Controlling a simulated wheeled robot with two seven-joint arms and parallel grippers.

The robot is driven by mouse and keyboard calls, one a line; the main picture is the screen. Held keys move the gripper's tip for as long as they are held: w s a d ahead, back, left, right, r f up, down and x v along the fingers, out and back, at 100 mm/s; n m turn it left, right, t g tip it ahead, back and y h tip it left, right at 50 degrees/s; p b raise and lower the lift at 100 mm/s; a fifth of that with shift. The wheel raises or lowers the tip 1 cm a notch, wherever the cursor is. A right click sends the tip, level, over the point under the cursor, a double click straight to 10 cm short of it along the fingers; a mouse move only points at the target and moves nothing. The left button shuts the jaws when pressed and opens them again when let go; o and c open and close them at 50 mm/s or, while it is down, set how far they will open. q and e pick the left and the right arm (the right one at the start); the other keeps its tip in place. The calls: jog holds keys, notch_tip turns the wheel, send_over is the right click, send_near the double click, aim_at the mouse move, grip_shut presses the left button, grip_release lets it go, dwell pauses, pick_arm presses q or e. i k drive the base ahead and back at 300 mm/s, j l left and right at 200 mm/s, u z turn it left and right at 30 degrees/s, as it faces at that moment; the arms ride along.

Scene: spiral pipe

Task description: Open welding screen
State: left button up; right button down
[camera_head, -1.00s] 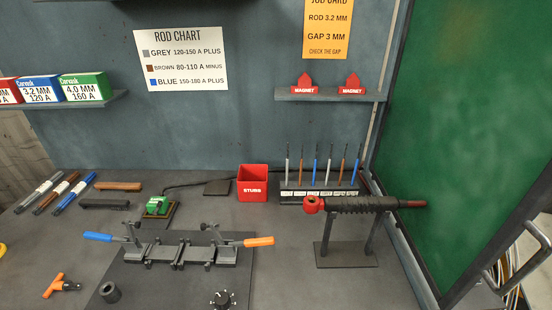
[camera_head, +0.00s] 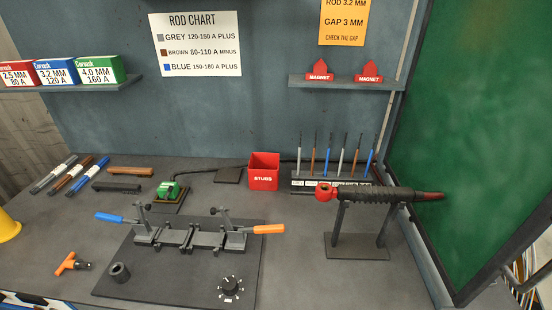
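The welding screen is a dark green panel (camera_head: 470,130) in a grey frame, standing along the right side of the bench. Its near lower edge runs toward the bottom right, and a grey metal handle (camera_head: 535,278) sits at its near edge, partly cut by the picture's border. Neither of my grippers shows in the head view, and nothing is seen touching the screen.
On the bench are a clamp fixture (camera_head: 190,238) with blue and orange levers, a red stubs box (camera_head: 264,171), a rod rack (camera_head: 330,183) and a torch on a stand (camera_head: 357,245) close to the screen. Cables hang beyond the screen at the right edge.

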aim_at(473, 126)
jog(key=z, duration=0.4)
jog(key=l+z, duration=0.1)
jog(key=z, duration=1)
jog(key=l+u, duration=0.25)
jog(key=l, duration=0.45)
jog(key=l+u, duration=0.25)
jog(key=l, duration=0.4)
